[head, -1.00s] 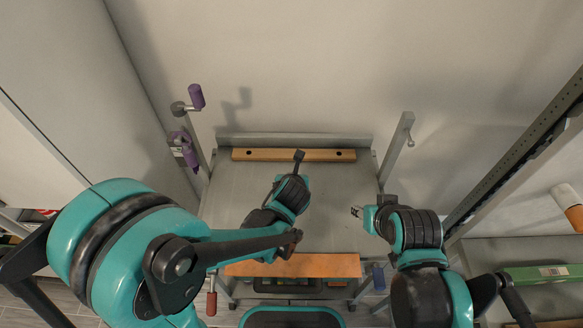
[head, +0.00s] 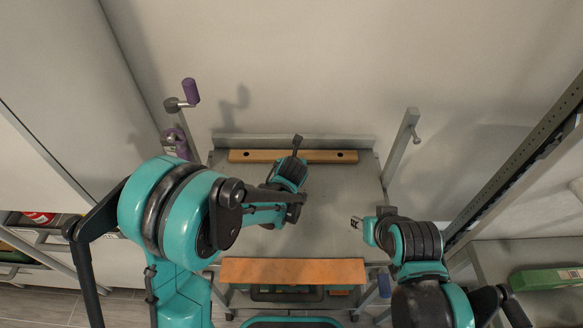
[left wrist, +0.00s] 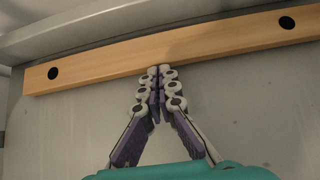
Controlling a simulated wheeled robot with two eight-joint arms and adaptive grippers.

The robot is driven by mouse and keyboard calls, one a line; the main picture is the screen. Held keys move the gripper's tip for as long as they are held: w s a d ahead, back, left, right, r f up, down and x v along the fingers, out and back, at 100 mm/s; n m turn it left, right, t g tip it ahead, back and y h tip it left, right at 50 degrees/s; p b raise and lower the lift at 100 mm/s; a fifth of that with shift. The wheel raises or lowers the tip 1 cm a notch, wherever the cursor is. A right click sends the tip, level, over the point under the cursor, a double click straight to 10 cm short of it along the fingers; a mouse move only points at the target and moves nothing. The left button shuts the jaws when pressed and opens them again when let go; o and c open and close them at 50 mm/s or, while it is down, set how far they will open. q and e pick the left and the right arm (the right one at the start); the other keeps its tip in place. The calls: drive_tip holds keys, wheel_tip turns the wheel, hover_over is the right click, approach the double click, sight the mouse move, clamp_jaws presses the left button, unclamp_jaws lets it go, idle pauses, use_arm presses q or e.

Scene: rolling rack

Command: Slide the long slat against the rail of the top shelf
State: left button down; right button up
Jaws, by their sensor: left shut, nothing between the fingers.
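The long wooden slat (head: 252,156) lies along the back of the grey top shelf (head: 330,205), just in front of the raised rail (head: 345,141). It has a dark hole near each end. In the left wrist view the slat (left wrist: 225,41) runs close along the rail (left wrist: 110,24); any small gap between them is hard to tell. My left gripper (head: 297,144) is at the middle of the slat; its shut, empty fingertips (left wrist: 160,69) meet the slat's near edge. My right gripper (head: 356,222) is over the right part of the shelf, away from the slat; its fingers are too small to read.
An orange-brown board (head: 292,271) lies at the rack's front. Purple-handled tools (head: 190,91) are on the left post, and a post (head: 400,145) stands at the right. A green box (head: 545,279) sits on a surface at far right. The shelf middle is mostly clear.

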use_arm(q)
drive_tip(key=shift+w, duration=1.55)
drive_tip(key=shift+s, duration=0.1)
